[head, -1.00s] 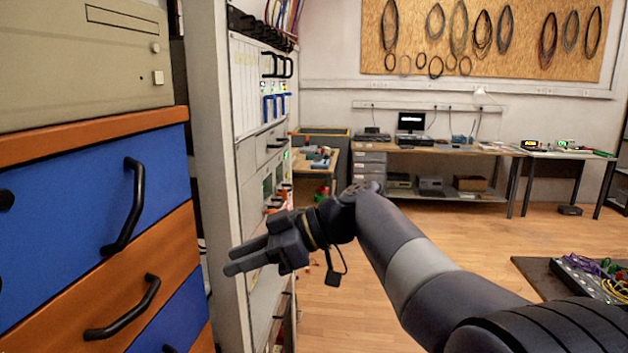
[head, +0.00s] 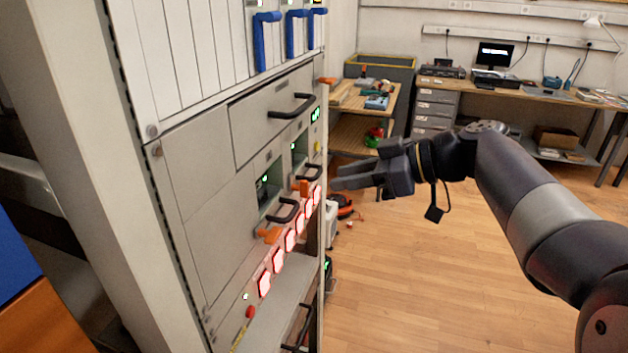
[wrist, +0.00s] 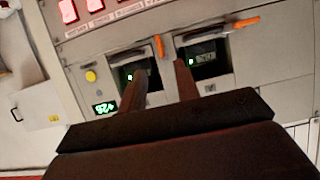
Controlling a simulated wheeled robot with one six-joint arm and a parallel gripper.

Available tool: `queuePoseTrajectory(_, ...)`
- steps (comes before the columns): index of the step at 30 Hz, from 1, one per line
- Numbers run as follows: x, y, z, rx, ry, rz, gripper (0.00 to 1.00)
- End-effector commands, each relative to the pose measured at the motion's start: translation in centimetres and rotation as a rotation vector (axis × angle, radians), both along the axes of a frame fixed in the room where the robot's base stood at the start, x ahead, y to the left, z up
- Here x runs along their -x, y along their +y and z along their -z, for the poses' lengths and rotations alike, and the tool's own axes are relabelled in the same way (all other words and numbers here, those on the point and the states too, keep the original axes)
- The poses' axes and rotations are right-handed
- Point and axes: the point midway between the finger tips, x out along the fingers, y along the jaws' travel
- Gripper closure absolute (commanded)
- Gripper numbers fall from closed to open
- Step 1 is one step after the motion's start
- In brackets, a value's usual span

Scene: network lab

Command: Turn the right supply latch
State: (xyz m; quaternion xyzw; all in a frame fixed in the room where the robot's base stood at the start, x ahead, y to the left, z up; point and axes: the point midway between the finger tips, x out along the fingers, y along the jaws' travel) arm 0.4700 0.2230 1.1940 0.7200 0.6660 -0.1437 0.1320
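Two power supplies sit side by side low in the rack, each with a small screen, a black handle and an orange latch. The right supply latch (head: 303,187) stands about upright; it also shows in the wrist view (wrist: 160,46), where the picture is turned over. The left supply latch (head: 268,235) lies more sideways, and shows at the upper right in the wrist view (wrist: 246,22). My gripper (head: 335,177) is open and empty, right of the right latch in the head view. In the wrist view its fingers (wrist: 158,75) are apart, overlapping the right supply's front; the exact gap to the latch is unclear.
A row of red-lit switches (head: 291,240) runs below the supplies. A drawer with a black handle (head: 293,107) and blue handles (head: 296,33) are above. A workbench (head: 550,95) stands behind. The wooden floor (head: 440,290) to the right is clear.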

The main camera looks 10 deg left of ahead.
Motion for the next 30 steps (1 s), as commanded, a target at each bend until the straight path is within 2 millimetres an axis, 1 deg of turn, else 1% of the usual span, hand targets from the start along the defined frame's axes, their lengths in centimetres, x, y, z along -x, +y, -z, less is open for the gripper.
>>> queuePoseTrajectory(1, 0.1, 1.1, 0.3, 0.0, 0.003, -0.005, 0.69)
queuePoseTrajectory(6, -0.2, 4.0, 1.5, 0.002, 0.003, -0.005, 0.69)
queuePoseTrajectory(9, -0.3, 5.2, 2.0, 0.001, 0.002, -0.004, 0.69)
queuePoseTrajectory(12, -0.4, 6.1, 2.4, 0.001, 0.002, -0.002, 0.69)
queuePoseTrajectory(16, -0.5, 6.5, 2.7, 0.0, 0.001, 0.0, 0.69)
queuePoseTrajectory(23, -0.5, 6.6, 2.7, 0.0, 0.0, 0.0, 0.69)
queuePoseTrajectory(26, -0.5, 6.6, 2.7, 0.001, 0.0, 0.0, 0.76)
queuePoseTrajectory(30, -0.5, 6.6, 2.7, 0.001, 0.0, 0.0, 0.87)
